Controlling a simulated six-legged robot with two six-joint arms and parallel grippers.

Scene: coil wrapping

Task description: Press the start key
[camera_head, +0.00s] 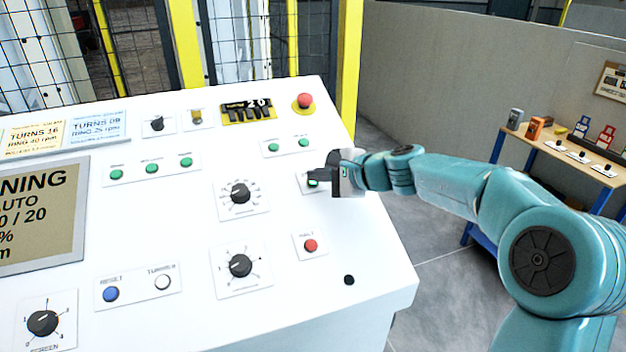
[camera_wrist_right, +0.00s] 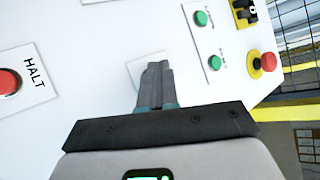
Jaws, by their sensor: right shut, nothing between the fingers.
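The white control panel (camera_head: 190,225) carries a small plate with a green key (camera_head: 313,183) at its right side, above the red HALT key (camera_head: 310,245). My right gripper (camera_head: 318,179) comes in from the right and is shut and empty. Its tips are over that plate and partly cover the green key. In the right wrist view the shut fingers (camera_wrist_right: 157,70) point at a plate (camera_wrist_right: 134,75), and the key there is hidden behind them. I cannot tell whether the tips touch the key. My left gripper is not in view.
A red emergency button (camera_head: 304,101) and two green lamps or keys (camera_head: 288,145) sit above. Black dials (camera_head: 240,194) and a display (camera_head: 40,215) lie to the left. A yellow fence post (camera_head: 349,70) stands behind. A side table (camera_head: 565,155) stands at the right.

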